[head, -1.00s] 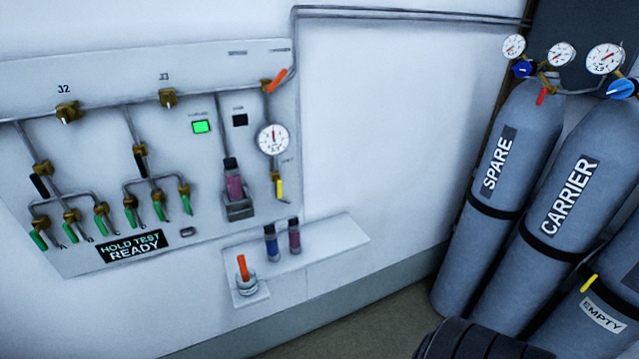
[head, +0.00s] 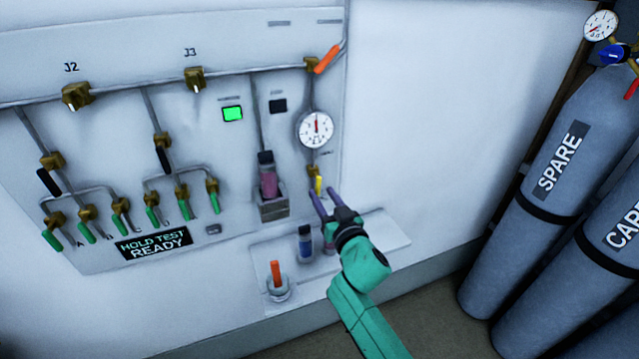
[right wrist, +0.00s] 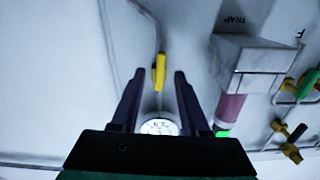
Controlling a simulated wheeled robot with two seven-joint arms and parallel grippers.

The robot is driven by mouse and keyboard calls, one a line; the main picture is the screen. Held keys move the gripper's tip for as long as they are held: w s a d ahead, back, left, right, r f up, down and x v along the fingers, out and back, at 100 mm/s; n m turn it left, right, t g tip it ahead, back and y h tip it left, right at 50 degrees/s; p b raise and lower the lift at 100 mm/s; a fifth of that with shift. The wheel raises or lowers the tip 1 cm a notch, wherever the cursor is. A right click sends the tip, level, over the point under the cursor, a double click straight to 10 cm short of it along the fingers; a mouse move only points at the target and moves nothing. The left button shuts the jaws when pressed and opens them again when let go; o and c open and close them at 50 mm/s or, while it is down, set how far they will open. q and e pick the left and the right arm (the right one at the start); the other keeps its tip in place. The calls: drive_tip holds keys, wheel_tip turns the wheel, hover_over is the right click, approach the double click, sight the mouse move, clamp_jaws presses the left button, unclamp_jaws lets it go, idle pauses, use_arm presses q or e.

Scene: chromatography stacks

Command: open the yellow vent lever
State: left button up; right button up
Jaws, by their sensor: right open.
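The yellow vent lever (head: 319,185) hangs down from a brass valve below the round gauge (head: 315,130) on the wall panel. My right gripper (head: 323,193) is open and empty, with its two purple fingers pointing up at the lever. In the right wrist view the yellow lever (right wrist: 160,72) appears between the tips of the open fingers (right wrist: 159,76). I cannot tell whether either finger touches it. My left gripper is not in view.
A pink cartridge (head: 268,180) sits in a holder left of the lever. Below, a wall shelf (head: 385,233) carries a blue vial (head: 305,243) and another vial partly hidden by my gripper. An orange-topped item (head: 276,275) stands lower left. Gas cylinders (head: 545,190) stand at right.

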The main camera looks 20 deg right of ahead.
sight(320, 189)
drive_tip(key=w, duration=0.3)
drive_tip(key=shift+w+a, duration=0.1)
drive_tip(key=shift+w, duration=0.45)
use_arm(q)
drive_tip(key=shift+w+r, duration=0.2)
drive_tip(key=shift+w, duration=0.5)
use_arm(e)
clamp_jaws()
drive_tip(key=shift+n, duration=0.7)
unclamp_jaws()
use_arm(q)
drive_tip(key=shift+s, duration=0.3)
